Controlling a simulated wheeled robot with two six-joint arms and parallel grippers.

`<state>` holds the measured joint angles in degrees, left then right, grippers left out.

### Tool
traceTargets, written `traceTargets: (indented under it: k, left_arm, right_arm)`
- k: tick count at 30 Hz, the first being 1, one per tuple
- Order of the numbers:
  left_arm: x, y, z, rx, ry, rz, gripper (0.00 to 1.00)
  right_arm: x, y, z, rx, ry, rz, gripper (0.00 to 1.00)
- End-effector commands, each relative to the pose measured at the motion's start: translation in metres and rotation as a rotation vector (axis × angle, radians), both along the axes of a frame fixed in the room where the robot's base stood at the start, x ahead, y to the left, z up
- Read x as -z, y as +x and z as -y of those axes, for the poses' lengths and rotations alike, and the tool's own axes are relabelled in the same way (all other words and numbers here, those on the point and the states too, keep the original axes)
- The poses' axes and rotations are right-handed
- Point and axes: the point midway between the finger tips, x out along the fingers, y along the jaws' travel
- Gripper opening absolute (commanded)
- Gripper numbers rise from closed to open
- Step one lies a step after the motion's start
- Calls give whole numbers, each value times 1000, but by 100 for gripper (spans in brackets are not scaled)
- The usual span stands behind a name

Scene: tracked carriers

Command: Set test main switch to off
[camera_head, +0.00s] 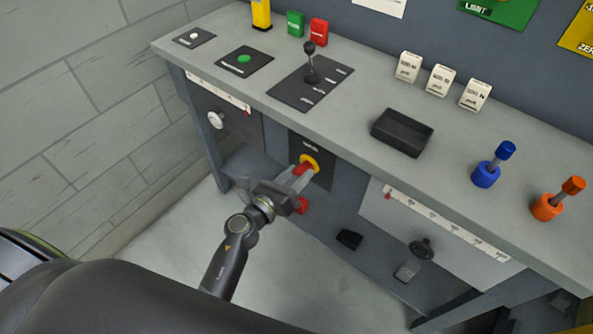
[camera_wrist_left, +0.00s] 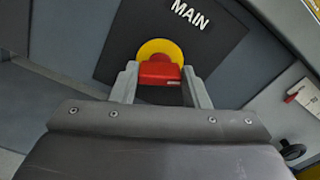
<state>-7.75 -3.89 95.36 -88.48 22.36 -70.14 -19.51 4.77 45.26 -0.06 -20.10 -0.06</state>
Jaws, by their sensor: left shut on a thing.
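The main switch is a red handle (camera_head: 303,168) on a yellow round base (camera_head: 312,160), set on a dark plate (camera_head: 322,176) on the front of the bench. In the left wrist view the red handle (camera_wrist_left: 160,71) lies crosswise in front of the yellow disc (camera_wrist_left: 159,47), below the word MAIN. My left gripper (camera_head: 297,175) reaches it from the lower left and is shut on the red handle, one finger at each end of it in the left wrist view (camera_wrist_left: 158,84). The handle's rear is hidden. My right gripper is not in view.
The bench top (camera_head: 350,105) carries a lever (camera_head: 311,68), a black tray (camera_head: 402,133), and blue (camera_head: 487,173) and orange (camera_head: 547,206) handles. A white knob (camera_head: 216,119) and a black knob (camera_head: 421,248) sit on the front. The floor at lower left is clear.

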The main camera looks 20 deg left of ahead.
Motion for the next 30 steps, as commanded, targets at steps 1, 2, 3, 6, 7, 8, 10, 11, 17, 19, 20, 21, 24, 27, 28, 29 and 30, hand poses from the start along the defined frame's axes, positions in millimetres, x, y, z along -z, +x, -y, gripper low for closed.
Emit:
traceTargets:
  k: [1,2,3,6,7,8,10,11,17,19,20,21,24,27,28,29,30]
  left_arm:
    - [-3,0,0,0,-42,-17,19]
    - [-2,0,0,0,-68,-27,19]
    - [-2,0,-1,0,-105,-41,19]
    - [-2,0,-1,0,-194,-73,19]
    - [-2,0,-1,0,-221,-83,19]
    - [-2,0,-1,0,-247,-92,19]
    - [-2,0,-1,0,-310,-115,19]
    - [-2,0,-1,-1,-336,-125,19]
    - [-1,0,-2,-2,-515,-189,19]
    - [-1,0,-2,-3,-578,-212,19]
    - [-1,0,-2,-2,-605,-222,19]
    - [-1,0,-2,-2,-640,-235,19]
    - [-1,0,-2,-2,-724,-265,19]
    - [0,0,-2,-2,-801,-293,19]
    - [0,0,-2,-2,-824,-301,19]
    - [0,0,-2,-2,-843,-308,19]
    - [1,0,-2,-3,-870,-318,19]
  right_arm:
    - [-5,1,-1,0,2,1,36]
    - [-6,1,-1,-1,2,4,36]
    - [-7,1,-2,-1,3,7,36]
    - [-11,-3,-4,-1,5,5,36]
    - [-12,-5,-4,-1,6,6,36]
    - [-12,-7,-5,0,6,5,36]
    - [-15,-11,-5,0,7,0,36]
    - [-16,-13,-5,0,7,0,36]
    - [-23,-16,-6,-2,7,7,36]
    - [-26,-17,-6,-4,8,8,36]
    - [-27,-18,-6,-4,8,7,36]
    - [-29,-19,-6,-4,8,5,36]
    - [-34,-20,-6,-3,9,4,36]
    - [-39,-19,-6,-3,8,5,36]
    - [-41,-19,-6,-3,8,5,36]
    - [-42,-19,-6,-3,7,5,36]
    - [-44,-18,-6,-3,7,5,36]
